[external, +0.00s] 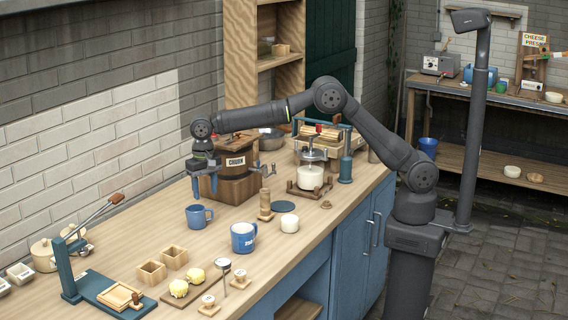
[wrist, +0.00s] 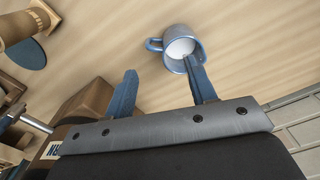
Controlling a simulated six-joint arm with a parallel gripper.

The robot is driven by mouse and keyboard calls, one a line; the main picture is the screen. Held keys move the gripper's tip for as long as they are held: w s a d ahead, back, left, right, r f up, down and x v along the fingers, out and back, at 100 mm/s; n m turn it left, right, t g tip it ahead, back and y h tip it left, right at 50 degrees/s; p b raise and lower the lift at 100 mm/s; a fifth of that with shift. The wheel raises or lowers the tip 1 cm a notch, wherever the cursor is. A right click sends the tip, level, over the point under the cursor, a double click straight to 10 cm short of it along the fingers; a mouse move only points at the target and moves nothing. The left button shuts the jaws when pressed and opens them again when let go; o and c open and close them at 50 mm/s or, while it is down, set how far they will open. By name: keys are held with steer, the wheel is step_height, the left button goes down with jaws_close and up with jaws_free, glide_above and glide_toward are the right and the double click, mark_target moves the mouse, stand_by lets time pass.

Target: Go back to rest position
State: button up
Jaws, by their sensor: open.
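My gripper (external: 204,188) points down above the worktop, just above and behind a small blue mug (external: 199,216). In the wrist view its two blue fingers (wrist: 158,88) are spread apart with nothing between them. That view also shows the blue mug (wrist: 177,48), with something white inside. One finger overlaps the mug's near rim in the picture; I cannot tell whether they touch. My arm reaches left from its base over the worktop (external: 150,230).
The wooden churn (external: 236,162) stands right beside my gripper. A second blue mug (external: 243,238), a glass jar (external: 310,177) on a stand and a wooden grinder (external: 265,204) stand to the right. A blue lever press (external: 69,270) and wooden boxes (external: 151,272) are at the front left.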

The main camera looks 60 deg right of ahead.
steer(key=n, duration=0.2)
steer(key=a+f+n, duration=0.1)
steer(key=n, duration=0.1)
steer(key=shift+a, duration=0.15)
steer(key=n, duration=0.2)
steer(key=a+f+n, duration=0.1)
steer(key=n, duration=0.1)
steer(key=shift+s+a, duration=0.1)
steer(key=shift+s, duration=0.1)
steer(key=shift+s+a+f+n, duration=0.1)
steer(key=shift+a+f+n, duration=0.3)
steer(key=shift+n, duration=1.05)
steer(key=shift+s+a+f+n, duration=0.1)
steer(key=shift+a+f+n, duration=0.25)
steer(key=shift+n, duration=1.15)
steer(key=shift+s+a+f+n, duration=0.1)
steer(key=shift+a+f+n, duration=0.3)
steer(key=shift+n, duration=1.05)
steer(key=shift+r, duration=0.1)
